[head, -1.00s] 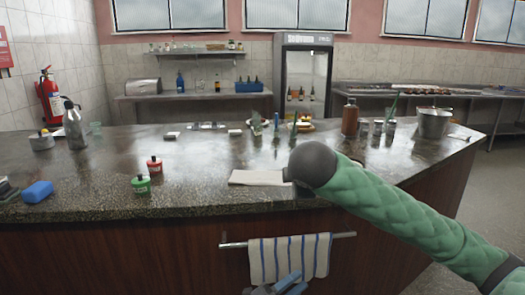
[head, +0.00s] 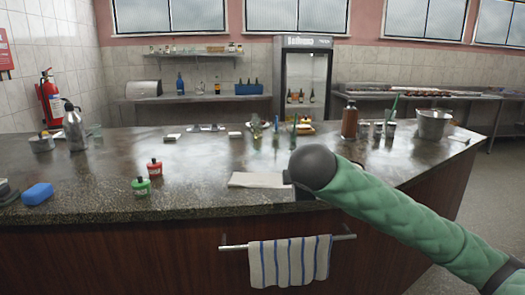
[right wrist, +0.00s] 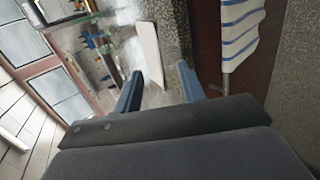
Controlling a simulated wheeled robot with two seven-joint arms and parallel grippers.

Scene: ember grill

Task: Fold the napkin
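The white napkin (head: 258,180) lies flat near the front edge of the dark counter in the head view, just left of my right arm's dark rounded joint. It also shows as a pale strip in the right wrist view (right wrist: 147,50), beyond the fingers. My right gripper (right wrist: 159,68) is open, with two blue fingers spread apart and nothing between them. It is short of the napkin and not touching it. My left gripper is out of sight.
A blue and white striped towel (head: 289,261) hangs on a bar (head: 234,247) on the counter front. Bottles and glasses line the back. The counter (head: 205,184) beside the napkin is clear.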

